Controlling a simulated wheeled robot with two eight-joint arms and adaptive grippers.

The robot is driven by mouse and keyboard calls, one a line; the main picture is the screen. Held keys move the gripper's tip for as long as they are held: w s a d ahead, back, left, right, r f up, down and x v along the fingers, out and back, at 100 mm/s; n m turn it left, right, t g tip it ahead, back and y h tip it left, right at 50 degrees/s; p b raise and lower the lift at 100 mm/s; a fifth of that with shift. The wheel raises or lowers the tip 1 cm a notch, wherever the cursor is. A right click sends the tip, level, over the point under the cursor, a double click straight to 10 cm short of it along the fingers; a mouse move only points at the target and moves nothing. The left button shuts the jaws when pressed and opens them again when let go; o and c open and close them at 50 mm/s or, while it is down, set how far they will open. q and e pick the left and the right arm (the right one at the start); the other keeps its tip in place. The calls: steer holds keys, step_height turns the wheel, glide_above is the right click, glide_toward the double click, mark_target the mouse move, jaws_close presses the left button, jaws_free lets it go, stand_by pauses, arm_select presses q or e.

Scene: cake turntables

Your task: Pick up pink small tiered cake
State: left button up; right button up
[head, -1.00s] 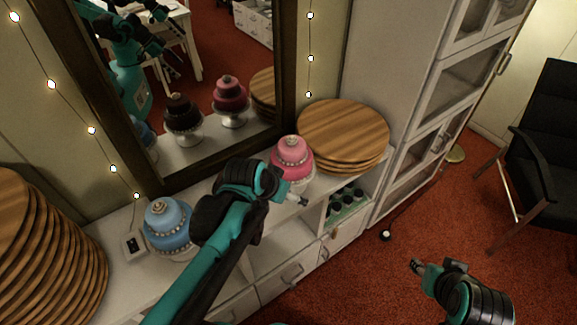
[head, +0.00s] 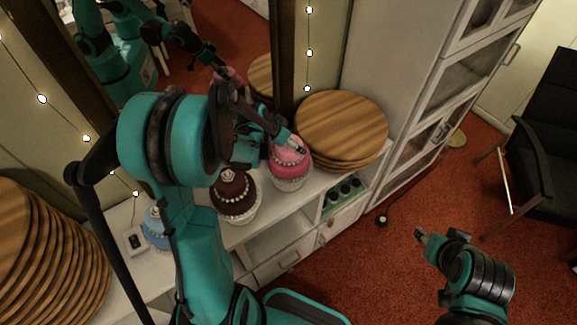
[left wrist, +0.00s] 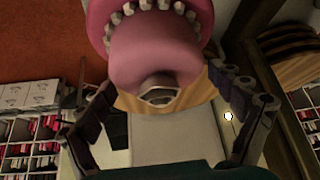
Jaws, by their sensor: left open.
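The pink tiered cake (head: 290,170) stands on a stand on the white cabinet, in front of the round wooden boards. My left gripper (head: 292,143) is at its top, partly covering the upper tier. In the left wrist view the pink cake (left wrist: 155,50) appears upside down, its top ornament towards the gripper. The open fingers of my left gripper (left wrist: 165,85) lie on either side of the upper tier; I cannot tell if they touch it. My right gripper (head: 425,238) is over the red floor, away from the cakes; its jaw state is unclear.
A chocolate cake (head: 235,192) stands just left of the pink cake, close to my left arm. A blue cake (head: 157,228) is partly hidden behind that arm. Wooden boards (head: 343,128) are stacked behind right, more (head: 45,250) at far left. A mirror stands behind.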

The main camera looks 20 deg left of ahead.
arm_select(q)
steer(key=x, duration=0.2)
steer(key=shift+w+f, duration=0.15)
steer(key=shift+f, duration=0.05)
steer(key=shift+r, duration=0.1)
steer(key=c, duration=2)
